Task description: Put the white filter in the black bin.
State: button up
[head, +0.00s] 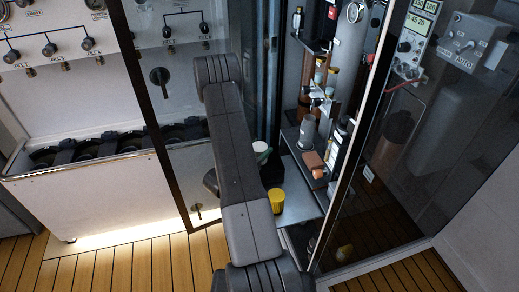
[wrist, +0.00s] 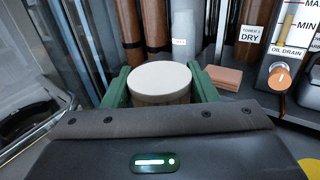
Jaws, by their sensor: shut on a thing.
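The white filter (wrist: 160,80) is a short round piece with a pale flat top. My gripper (wrist: 161,86) has its green fingers shut on it, one on each side, and holds it upright. In the head view the white filter (head: 261,147) shows small, just right of my arm, inside the open cabinet. Most of my gripper there is hidden behind my arm or merges with the dark surroundings. I cannot pick out the black bin for certain in either view.
A yellow cup-like thing (head: 276,200) stands at the front of the cabinet's grey shelf (head: 300,205). A reddish-brown block (wrist: 224,76), a grey bottle (wrist: 183,36) and the oil drain knob (wrist: 280,77) are close beyond the filter. A glass door (head: 157,110) stands open at left.

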jog(key=o, duration=1)
jog(key=shift+r+p, duration=0.5)
jog(key=shift+p, duration=0.15)
jog(key=v, duration=1.2)
jog(key=shift+b, duration=0.3)
